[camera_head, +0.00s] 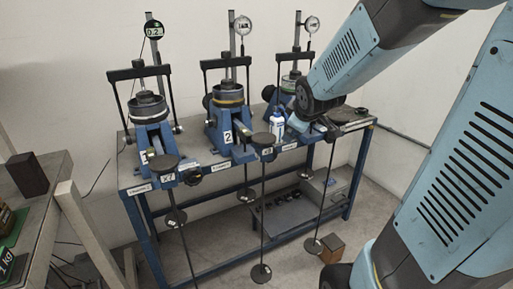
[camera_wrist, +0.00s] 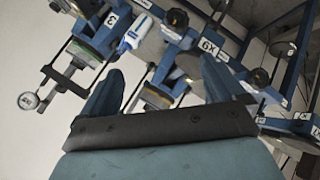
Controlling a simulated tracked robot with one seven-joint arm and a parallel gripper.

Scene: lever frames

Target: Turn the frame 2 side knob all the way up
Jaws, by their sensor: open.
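Frame 2 (camera_head: 228,136) is the middle of three blue lever frames on the bench in the head view. A dark knob (camera_head: 269,156) shows low at its front lever end, small and partly hidden. My gripper (camera_wrist: 158,82) is open and empty, its two blue fingers spread in the wrist view. Beyond the fingers is a blue frame with a ringed cup, partly covered by the right finger. A round black knob (camera_wrist: 177,18) shows near the top; it seems to be frame 2's side knob. The gripper is apart from it. In the head view my arm hides the fingertips.
A white-and-blue bottle (camera_head: 277,125) stands between frames 2 and 3. Frame 1 (camera_head: 150,145) is left, with its own black knob (camera_head: 192,177). Hanging rods with weights drop before the bench (camera_head: 205,163). A side table (camera_head: 48,190) is at far left.

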